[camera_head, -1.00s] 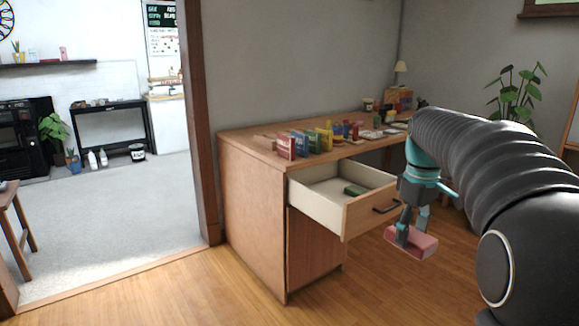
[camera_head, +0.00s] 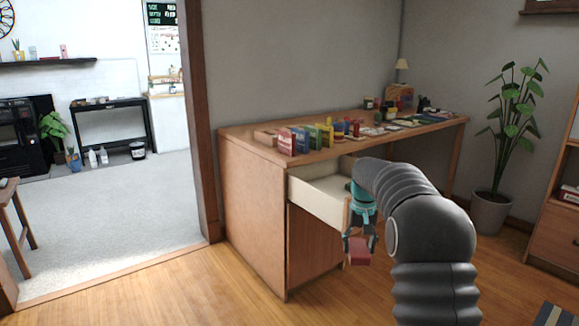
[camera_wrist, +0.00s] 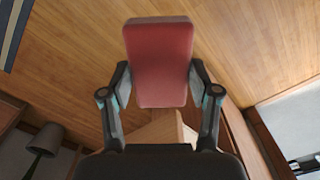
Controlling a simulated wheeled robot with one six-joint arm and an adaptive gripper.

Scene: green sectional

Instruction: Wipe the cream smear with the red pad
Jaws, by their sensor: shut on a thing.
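My gripper (camera_head: 360,240) is shut on the red pad (camera_head: 359,257), which hangs below the fingers in front of the open drawer. The wrist view shows the pad (camera_wrist: 160,62) upright between the two fingers (camera_wrist: 160,85), with wood floor behind it. I cannot make out the cream smear in either view.
The desk (camera_head: 250,190) has an open drawer (camera_head: 318,203), partly hidden by my arm. Several coloured boxes (camera_head: 312,136) and small items stand along the desktop. A potted plant (camera_head: 492,210) and a wooden cabinet (camera_head: 555,225) are at the right. The floor (camera_head: 240,280) at the front left is clear.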

